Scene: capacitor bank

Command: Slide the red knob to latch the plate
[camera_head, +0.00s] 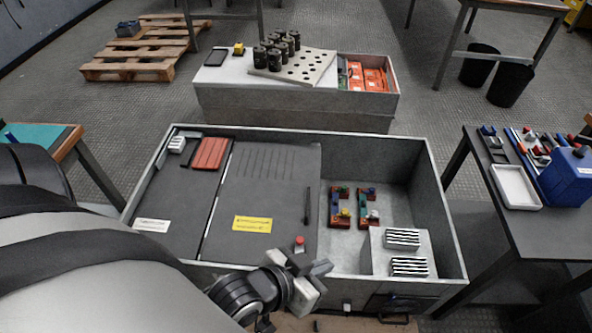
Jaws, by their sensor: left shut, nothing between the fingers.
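The red knob (299,244) stands near the front right corner of the dark grey plate (264,190), which bears a yellow label (252,223) and a row of slots. The plate lies flat in the large grey box (450,230). My left gripper (322,272) is shut and empty. It is at the box's front edge, just right of and nearer than the knob, and seems apart from it. Whether the knob's latch is engaged cannot be told. My right gripper does not show.
Right of the plate, an open compartment holds red-brown blocks with coloured parts (340,207) and a grey block with striped pieces (400,250). A red ribbed piece (210,153) lies at the back left. A side table with a blue container (568,178) stands at the right.

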